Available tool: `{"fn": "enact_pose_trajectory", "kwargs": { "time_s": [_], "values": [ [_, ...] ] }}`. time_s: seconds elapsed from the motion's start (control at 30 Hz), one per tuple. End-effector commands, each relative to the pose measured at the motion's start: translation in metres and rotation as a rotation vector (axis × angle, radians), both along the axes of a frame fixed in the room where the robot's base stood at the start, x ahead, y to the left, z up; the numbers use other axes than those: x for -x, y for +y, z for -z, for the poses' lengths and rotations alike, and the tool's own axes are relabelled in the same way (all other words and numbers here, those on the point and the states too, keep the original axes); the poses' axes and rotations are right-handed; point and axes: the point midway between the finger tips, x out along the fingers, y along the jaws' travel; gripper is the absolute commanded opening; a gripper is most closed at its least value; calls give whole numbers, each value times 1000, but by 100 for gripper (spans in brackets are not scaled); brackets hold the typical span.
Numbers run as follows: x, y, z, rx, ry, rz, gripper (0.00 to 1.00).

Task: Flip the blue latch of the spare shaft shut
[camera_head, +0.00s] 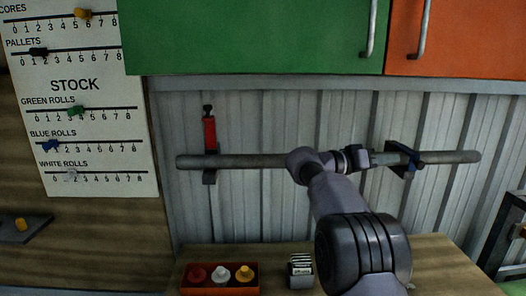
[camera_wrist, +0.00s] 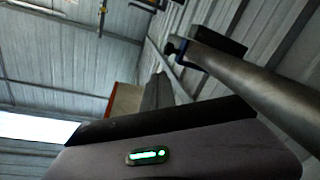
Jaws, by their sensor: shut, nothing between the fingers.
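The spare shaft (camera_head: 250,161) is a long grey bar held level in front of the corrugated wall. The blue latch (camera_head: 414,159) is a dark blue piece at the shaft's right bracket; whether it lies fully across the shaft I cannot tell. A red latch (camera_head: 210,133) stands upright above the left bracket (camera_head: 209,177). My gripper (camera_head: 388,158) is shut and empty, pointing right in front of the shaft, close to the blue latch; contact is unclear. In the wrist view a grey bar, likely the shaft (camera_wrist: 265,95), slants at the right, with a dark bracket (camera_wrist: 220,42) near its far end.
Green (camera_head: 250,35) and orange (camera_head: 460,40) cabinets hang above the shaft. Below, a wooden bench (camera_head: 440,270) bears a tray (camera_head: 220,291) of coloured knobs and a small card holder (camera_head: 301,272). A stock board (camera_head: 85,110) is at left. A dark rack (camera_head: 505,235) stands at right.

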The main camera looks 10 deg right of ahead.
Motion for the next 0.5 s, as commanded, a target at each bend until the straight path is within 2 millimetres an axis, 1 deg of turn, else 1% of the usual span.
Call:
{"fn": "enact_pose_trajectory", "kwargs": {
  "time_s": [0.03, 0.07, 0.1, 0.17, 0.2, 0.27, 0.3, 0.37, 0.4, 0.5],
  "values": [
    [28, 6, -5, -128, 60, -27, 0],
    [46, 13, 0, -220, 107, -52, 0],
    [74, 27, 9, -344, 165, -93, 0],
    [121, 56, 26, -534, 235, -174, 0],
    [154, 79, 40, -656, 271, -236, 0],
    [201, 118, 61, -821, 300, -335, 0],
    [232, 144, 75, -924, 307, -401, 0],
    [275, 184, 95, -1061, 299, -502, 0],
    [300, 208, 107, -1144, 282, -565, 0],
    [350, 259, 134, -1303, 220, -700, 0]
  ]
}}
